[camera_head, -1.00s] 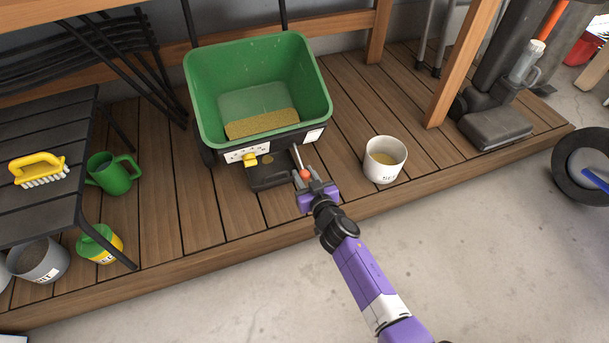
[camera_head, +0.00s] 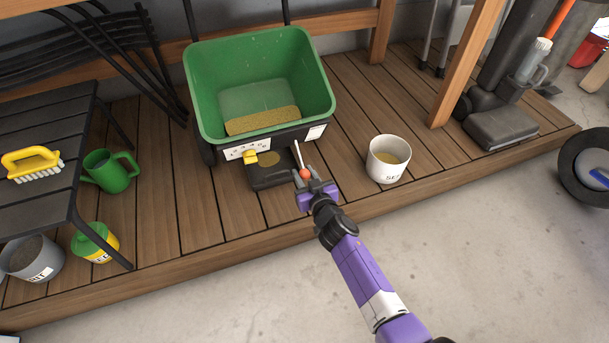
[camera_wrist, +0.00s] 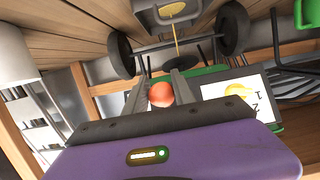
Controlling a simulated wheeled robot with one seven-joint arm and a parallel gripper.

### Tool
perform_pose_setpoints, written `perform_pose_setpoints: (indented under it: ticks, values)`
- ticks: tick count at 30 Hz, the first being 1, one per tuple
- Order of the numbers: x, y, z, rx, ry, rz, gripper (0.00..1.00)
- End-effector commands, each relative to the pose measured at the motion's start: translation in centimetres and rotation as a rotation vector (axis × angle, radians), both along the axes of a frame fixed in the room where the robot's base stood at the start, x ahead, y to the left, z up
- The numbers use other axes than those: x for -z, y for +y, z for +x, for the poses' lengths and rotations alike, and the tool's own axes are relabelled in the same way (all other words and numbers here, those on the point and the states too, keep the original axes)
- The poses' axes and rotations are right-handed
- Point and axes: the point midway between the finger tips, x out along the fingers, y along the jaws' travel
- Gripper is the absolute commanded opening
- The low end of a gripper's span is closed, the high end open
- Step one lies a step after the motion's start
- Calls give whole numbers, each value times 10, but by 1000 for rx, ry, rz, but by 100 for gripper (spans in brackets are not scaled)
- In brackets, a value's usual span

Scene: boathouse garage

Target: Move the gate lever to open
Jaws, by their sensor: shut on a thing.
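The green spreader hopper (camera_head: 210,100) stands on the wooden deck with tan grain (camera_head: 262,121) inside. The gate lever (camera_head: 299,155) is a thin pale rod at its front right, ending in an orange-red ball knob (camera_head: 305,174). My gripper (camera_head: 304,171) is shut on this knob, which also shows between the fingers in the wrist view (camera_wrist: 161,94). A yellow pointer (camera_head: 250,157) sits by a white scale label (camera_head: 240,150) on the hopper's front. A black tray (camera_head: 285,179) below holds a round grain patch (camera_head: 268,159). The wrist view shows a thin yellow stream (camera_wrist: 177,42) under the hopper.
A white bucket (camera_head: 386,171) of grain stands right of my gripper. A black slatted bench (camera_head: 40,190) with a yellow brush (camera_head: 32,162), a green watering can (camera_head: 110,172) and a shaker (camera_head: 97,243) are left. The concrete in front is clear.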

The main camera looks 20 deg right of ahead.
Motion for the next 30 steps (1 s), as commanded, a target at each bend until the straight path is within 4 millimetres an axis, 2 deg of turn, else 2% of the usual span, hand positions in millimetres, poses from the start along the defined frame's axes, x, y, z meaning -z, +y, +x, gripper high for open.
perform_pose_setpoints:
  ticks: [8, 21, 30]
  values:
    - [6, 0, 2, 1, 3, 0, 8]
    - [21, 0, 19, 0, 1, -1, 8]
    - [23, 0, 21, 1, 3, 0, 8]
